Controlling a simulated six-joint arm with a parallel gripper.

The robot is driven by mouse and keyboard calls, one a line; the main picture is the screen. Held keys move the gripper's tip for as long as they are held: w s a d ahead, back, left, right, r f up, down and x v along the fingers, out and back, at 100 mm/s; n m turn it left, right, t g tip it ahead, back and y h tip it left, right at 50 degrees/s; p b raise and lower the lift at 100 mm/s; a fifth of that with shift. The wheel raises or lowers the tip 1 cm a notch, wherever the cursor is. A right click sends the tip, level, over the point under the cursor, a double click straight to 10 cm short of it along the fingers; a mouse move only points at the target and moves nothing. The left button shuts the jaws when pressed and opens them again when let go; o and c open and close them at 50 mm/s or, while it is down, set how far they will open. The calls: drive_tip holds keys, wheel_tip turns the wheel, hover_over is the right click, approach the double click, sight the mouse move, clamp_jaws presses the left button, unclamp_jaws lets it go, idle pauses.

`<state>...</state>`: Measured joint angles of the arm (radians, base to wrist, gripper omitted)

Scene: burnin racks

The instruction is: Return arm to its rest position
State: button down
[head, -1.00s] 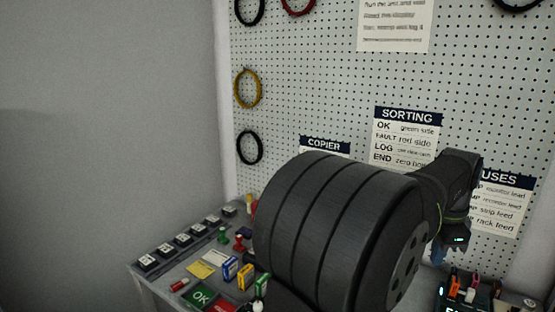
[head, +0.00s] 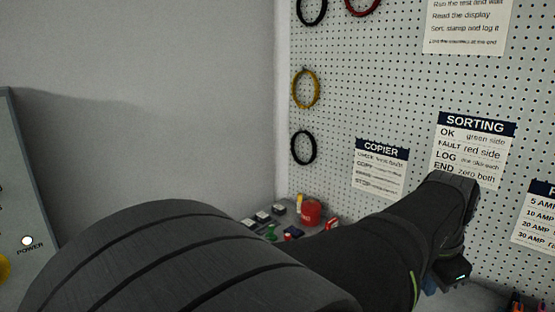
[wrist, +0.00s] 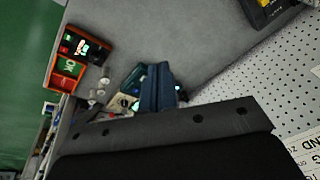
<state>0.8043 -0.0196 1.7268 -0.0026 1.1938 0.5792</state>
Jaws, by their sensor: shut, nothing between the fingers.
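My gripper shows in the wrist view (wrist: 158,88) as two blue fingers lying close together, shut with nothing between them. In the head view, my arm stretches across the lower part of the picture towards the pegboard. The wrist end is at the right, in front of the lower part of the sorting sheet (head: 474,135). Only a bit of blue finger (head: 430,286) shows there, beside a small lit green light. The fingertips are mostly hidden in that view.
The pegboard (head: 340,110) stands behind the arm, with cable loops and paper sheets. A red object (head: 311,212) and small dark blocks (head: 263,217) sit on the bench. A grey panel (head: 25,190) with a power light is at the left. An orange device (wrist: 82,48) shows in the wrist view.

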drive_tip(key=s+a+f+n+t, duration=0.1)
drive_tip(key=s+a+f+n, duration=0.3)
drive_tip(key=a, duration=0.5)
drive_tip(key=s+a+f+n+t, duration=0.1)
drive_tip(key=s+a+f+n, duration=0.3)
drive_tip(key=a, duration=0.4)
drive_tip(key=shift+a+f, duration=0.15)
drive_tip(key=shift+a, duration=0.2)
